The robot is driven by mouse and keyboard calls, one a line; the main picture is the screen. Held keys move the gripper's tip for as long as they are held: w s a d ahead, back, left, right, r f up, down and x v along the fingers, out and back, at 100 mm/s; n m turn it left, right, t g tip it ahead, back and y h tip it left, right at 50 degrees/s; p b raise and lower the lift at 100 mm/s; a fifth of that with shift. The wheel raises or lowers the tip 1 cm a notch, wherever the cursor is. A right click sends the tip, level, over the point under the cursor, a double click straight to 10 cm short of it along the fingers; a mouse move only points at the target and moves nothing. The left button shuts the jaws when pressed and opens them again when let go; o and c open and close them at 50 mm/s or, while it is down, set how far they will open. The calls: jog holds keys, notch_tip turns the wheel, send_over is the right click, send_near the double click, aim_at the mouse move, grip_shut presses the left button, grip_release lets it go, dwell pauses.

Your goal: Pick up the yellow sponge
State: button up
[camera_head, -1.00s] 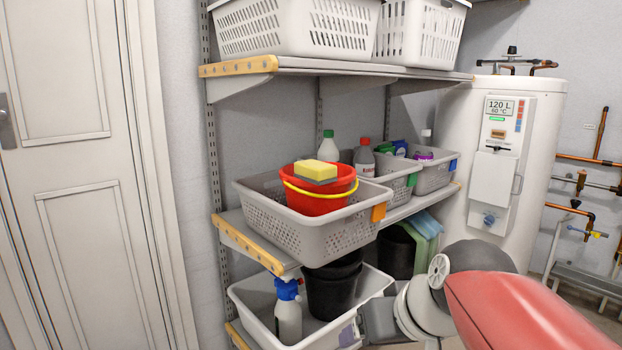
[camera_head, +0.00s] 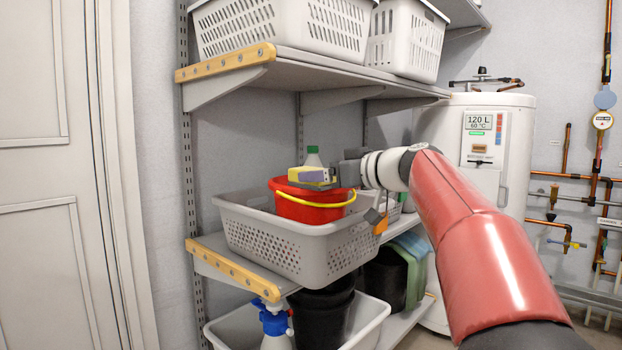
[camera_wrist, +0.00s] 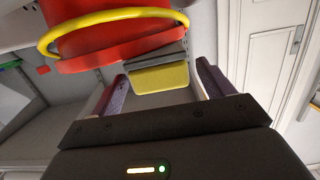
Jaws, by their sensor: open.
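The yellow sponge (camera_head: 292,174) with its grey layer rests on the red bucket (camera_head: 300,211), partly hidden by my gripper in the head view. The bucket has a yellow handle and stands in a grey perforated basket (camera_head: 265,243) on the middle shelf. My gripper (camera_head: 318,174) is open at the sponge, reaching in from the right. In the wrist view the sponge (camera_wrist: 160,78) shows between the two spread purple-grey fingers (camera_wrist: 160,90), with a gap on each side. I cannot tell how deep it sits between them.
A green-capped bottle (camera_head: 313,156) stands just behind the bucket. The upper shelf (camera_head: 330,72) with white baskets (camera_head: 283,25) is above my gripper. Black buckets (camera_head: 322,312) and a blue-topped spray bottle (camera_head: 273,322) are below. The water heater (camera_head: 470,135) stands at the right.

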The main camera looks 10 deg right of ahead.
aim_at(313, 169)
jog(key=shift+x, duration=1.95)
jog(key=shift+f, duration=0.15)
jog(key=c, duration=1.1)
jog(key=shift+p, duration=0.3)
notch_tip(313, 169, up, 18)
jog(key=p, duration=0.8)
jog(key=shift+p, duration=0.3)
